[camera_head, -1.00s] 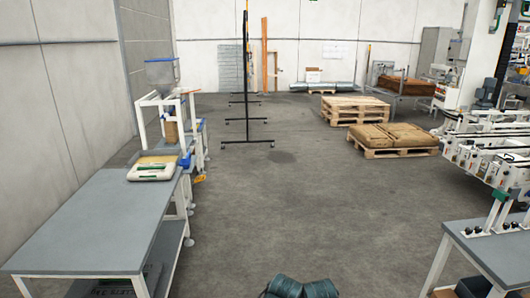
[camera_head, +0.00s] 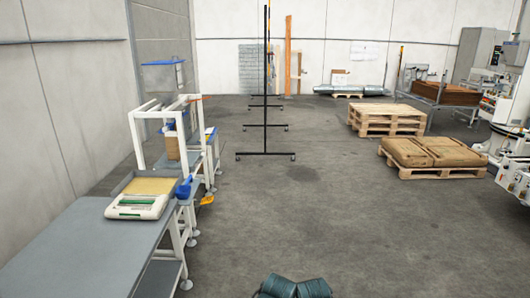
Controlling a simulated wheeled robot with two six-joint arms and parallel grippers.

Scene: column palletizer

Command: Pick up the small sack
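A small brown sack (camera_head: 172,148) stands upright inside the white frame of the filling machine (camera_head: 139,140), under its clear hopper. It is at the left of the head view, some way ahead of me, partly hidden by the frame and small in the picture. Larger brown sacks (camera_head: 432,151) lie flat on a wooden pallet at the right. Neither of my grippers is in view.
A grey table (camera_head: 75,250) runs along the left, with a white scale (camera_head: 138,207) holding a tan-filled tray at its far end. A blue scoop (camera_head: 183,188) is beside it. Black stands (camera_head: 266,153) are ahead. Stacked empty pallets (camera_head: 386,120) stand right. The middle floor is clear.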

